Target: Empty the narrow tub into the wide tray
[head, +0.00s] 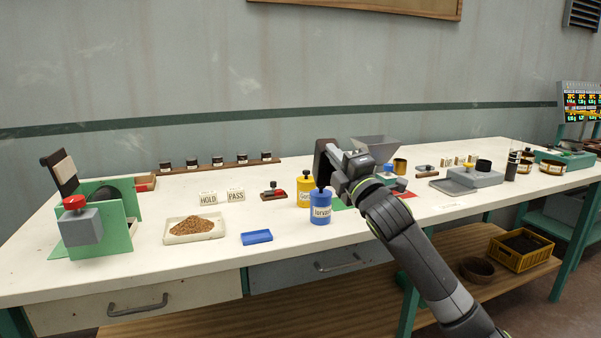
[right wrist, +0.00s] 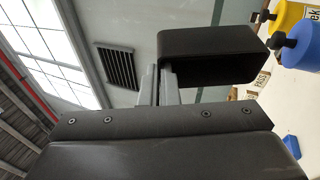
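A pale wide tray (head: 168,241) sits on the left part of the bench with a heap of brown granules (head: 193,226) in it. The right gripper's fingers (right wrist: 160,80) look closed on the tub's edge. My left gripper is not in view.
A blue canister (head: 320,208) and a yellow canister (head: 306,188) stand between tub and tray. HOLD and PASS signs (head: 222,197) stand behind.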

